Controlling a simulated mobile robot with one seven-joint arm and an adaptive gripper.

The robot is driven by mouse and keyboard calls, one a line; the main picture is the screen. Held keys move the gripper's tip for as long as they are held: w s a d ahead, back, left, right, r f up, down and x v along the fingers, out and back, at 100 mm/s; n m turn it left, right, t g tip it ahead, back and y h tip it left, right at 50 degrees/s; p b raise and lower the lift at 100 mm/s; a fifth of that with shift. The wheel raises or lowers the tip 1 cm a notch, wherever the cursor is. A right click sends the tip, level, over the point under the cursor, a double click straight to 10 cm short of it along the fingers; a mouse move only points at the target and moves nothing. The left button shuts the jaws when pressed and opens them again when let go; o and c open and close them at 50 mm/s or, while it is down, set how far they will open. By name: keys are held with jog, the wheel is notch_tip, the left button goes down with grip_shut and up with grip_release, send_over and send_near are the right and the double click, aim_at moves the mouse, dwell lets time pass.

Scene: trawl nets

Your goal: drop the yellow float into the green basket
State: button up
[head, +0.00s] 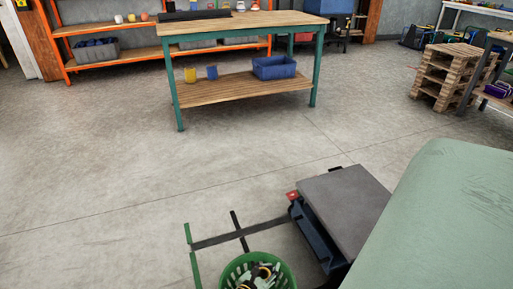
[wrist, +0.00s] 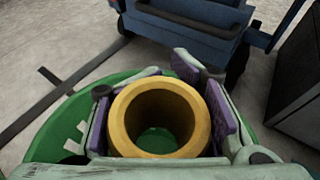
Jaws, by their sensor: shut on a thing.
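The yellow float (wrist: 201,128) is a thick hollow ring in the wrist view, held between the purple-padded fingers of my gripper (wrist: 160,115). Green shows through its hole. The green basket (wrist: 48,142) spreads below and around the gripper there, its rim curving out to the left. In the head view the green basket (head: 229,272) stands on the floor at the bottom edge, partly cut off. My gripper (head: 262,274) shows over its opening with a bit of yellow. How far the float is above the basket's bottom I cannot tell.
A cart with a grey top (head: 345,205) stands right of the basket, close by. Dark and green tape (head: 238,232) marks the floor. A workbench (head: 240,22) with a yellow cup (head: 190,75), blue cup (head: 212,72) and blue bin (head: 274,68) stands behind. Open floor lies between.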

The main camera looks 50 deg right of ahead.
jog(key=shift+f+b, duration=0.3)
jog(key=shift+f, duration=0.45)
jog(key=o, duration=1.5)
jog(key=v, duration=1.2)
